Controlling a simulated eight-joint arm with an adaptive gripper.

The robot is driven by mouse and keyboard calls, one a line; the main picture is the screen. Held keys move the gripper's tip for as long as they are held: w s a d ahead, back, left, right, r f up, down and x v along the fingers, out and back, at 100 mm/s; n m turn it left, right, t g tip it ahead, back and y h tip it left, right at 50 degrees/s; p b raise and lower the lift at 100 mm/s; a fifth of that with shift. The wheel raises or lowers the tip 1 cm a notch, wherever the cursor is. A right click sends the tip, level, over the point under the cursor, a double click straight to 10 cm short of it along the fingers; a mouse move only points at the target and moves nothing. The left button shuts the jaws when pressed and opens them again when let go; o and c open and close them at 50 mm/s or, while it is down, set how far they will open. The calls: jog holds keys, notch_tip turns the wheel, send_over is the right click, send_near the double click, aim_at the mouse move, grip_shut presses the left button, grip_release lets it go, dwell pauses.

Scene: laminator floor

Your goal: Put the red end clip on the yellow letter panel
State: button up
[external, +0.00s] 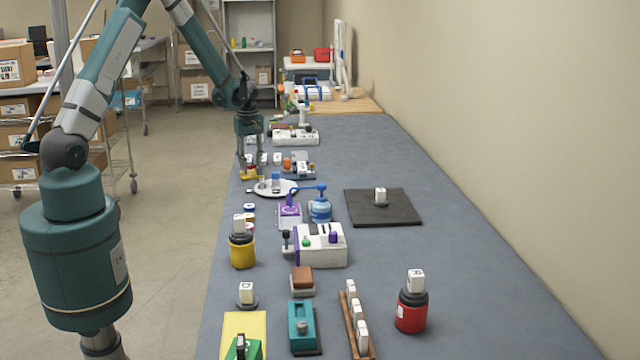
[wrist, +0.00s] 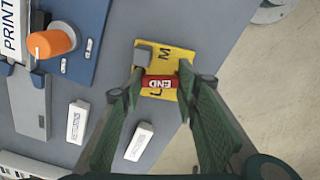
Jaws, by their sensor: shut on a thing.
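The red end clip (wrist: 160,82), marked END, is between the fingertips of my gripper (wrist: 162,78) in the wrist view. The gripper is shut on it. The yellow letter panel (wrist: 168,53) lies directly beneath, with black letters at both ends and a small grey block (wrist: 143,54) at its upper left corner. The clip lies across the middle of the panel in this view; I cannot tell whether it touches. In the external view my gripper (external: 249,163) is low over the table's left edge, with the panel (external: 250,177) just under it and the clip not clearly visible.
The table edge and floor (wrist: 270,80) are close on the right. A white round plate (external: 276,188) is nearby.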

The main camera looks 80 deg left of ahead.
jog(key=shift+f, duration=0.15)
jog(key=shift+o, duration=1.1)
jog(key=o, duration=0.5)
jog(key=shift+c, duration=0.2)
notch_tip(320, 180, up, 12)
jog(key=shift+d+r, duration=0.1)
jog(key=shift+r, duration=0.15)
dwell(0.4)
